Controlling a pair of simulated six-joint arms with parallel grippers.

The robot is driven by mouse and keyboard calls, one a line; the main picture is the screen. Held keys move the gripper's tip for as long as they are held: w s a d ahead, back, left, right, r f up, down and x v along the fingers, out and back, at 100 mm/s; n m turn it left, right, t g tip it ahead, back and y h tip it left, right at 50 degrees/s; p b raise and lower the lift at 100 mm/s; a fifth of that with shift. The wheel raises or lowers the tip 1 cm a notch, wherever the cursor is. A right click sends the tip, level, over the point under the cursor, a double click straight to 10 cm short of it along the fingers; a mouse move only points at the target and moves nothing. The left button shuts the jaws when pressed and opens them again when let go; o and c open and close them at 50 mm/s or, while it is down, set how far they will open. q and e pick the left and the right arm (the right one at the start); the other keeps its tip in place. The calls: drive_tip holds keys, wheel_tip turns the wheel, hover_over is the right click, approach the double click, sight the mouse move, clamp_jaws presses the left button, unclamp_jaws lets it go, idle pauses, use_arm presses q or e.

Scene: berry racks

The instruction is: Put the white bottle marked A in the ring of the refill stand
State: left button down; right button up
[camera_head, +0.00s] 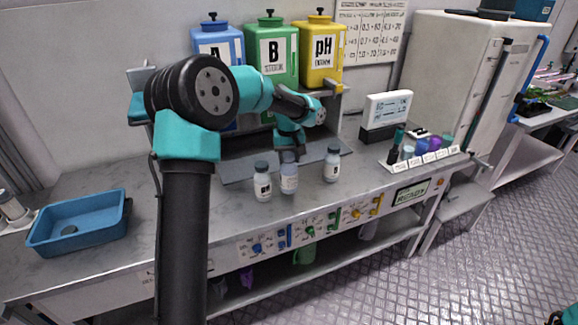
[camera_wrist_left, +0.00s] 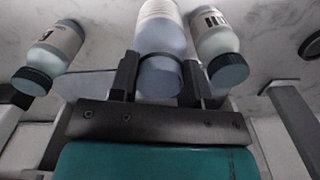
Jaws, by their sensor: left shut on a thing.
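My left gripper (camera_head: 289,157) is shut on the middle one of three small bottles, around its cap end. This held bottle (camera_head: 289,183) is pale with a grey-blue cap; it also shows between the fingers in the left wrist view (camera_wrist_left: 160,35). Its label is not readable, and I cannot tell whether its base touches the bench. A white bottle with a dark cap (camera_head: 263,187) stands close on its left, another (camera_head: 332,167) on its right; their letters are too small to read. The refill stand (camera_head: 333,100) carries blue, green and yellow tanks. I cannot make out its ring.
A blue tray (camera_head: 75,240) sits on the bench at left. A rack of small coloured vials (camera_head: 425,160) and a display box (camera_head: 387,112) stand at right. The bench between tray and bottles is partly hidden by my left arm.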

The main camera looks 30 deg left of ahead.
use_arm(q)
drive_tip(key=shift+f, duration=1.85)
drive_tip(key=c, duration=0.6)
unclamp_jaws()
wheel_tip(320, 180, up, 12)
hover_over(289, 165)
drive_tip(key=w, duration=0.2)
drive_tip(key=shift+s+a, duration=0.25)
drive_tip(key=shift+a, duration=0.2)
drive_tip(key=shift+o, duration=0.5)
